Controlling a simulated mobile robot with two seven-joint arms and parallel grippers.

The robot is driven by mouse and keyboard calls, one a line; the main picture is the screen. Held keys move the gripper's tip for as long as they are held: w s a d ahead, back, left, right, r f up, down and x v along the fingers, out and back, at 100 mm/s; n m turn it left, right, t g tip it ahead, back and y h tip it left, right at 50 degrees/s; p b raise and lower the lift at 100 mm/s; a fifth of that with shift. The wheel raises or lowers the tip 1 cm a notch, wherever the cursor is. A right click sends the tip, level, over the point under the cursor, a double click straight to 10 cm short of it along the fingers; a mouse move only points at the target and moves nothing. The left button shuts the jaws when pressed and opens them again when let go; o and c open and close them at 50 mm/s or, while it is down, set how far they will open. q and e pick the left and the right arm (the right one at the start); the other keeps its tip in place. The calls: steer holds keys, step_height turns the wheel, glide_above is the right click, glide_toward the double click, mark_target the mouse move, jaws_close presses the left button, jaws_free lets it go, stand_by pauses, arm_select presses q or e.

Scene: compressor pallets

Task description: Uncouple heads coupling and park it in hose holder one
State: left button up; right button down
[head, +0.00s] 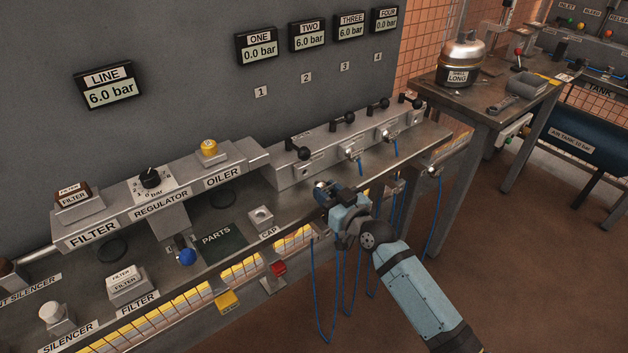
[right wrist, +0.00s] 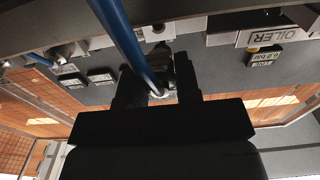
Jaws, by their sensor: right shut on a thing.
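My right gripper (head: 324,190) is at the bench's front edge, just below the first outlet (head: 305,171). In the right wrist view its dark fingers (right wrist: 160,88) are shut on a metal coupling (right wrist: 158,94) with a blue hose (right wrist: 118,38). The outlet face shows with no hose in it in the head view. Gauge ONE (head: 257,49) reads 0.0 bar. Outlets two (head: 353,154) and three (head: 390,134) have blue hoses attached. Which holder below the bench is holder one cannot be told. My left gripper is out of view.
The outlet block (head: 330,148) carries black levers along the back of the bench. Several blue hoses (head: 338,270) hang in loops below the front edge. The cap (head: 261,217) and dark PARTS mat (head: 218,240) lie to the left. The floor in front is clear.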

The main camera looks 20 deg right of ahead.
steer(key=shift+h, duration=0.3)
steer(key=s+r, duration=0.2)
steer(key=r, duration=0.1)
steer(key=s+r, duration=0.1)
steer(key=s, duration=0.1)
steer(key=shift+a+r, duration=0.15)
steer(key=shift+a, duration=0.2)
steer(key=s+d+r+m+h+b, duration=0.2)
steer(key=s+d+r+h, duration=0.15)
steer(key=s, duration=0.35)
steer(key=n+y+b, duration=0.2)
steer(key=y+b, duration=0.2)
steer(key=b, duration=0.3)
glide_toward(331, 191)
step_height(331, 191, down, 7)
steer(key=s+a, duration=0.2)
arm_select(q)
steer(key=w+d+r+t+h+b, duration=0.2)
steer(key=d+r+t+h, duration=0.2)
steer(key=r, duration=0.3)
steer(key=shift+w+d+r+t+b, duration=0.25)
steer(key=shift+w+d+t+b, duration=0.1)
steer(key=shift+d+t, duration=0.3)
arm_select(e)
step_height(331, 191, down, 8)
steer(key=d, duration=0.2)
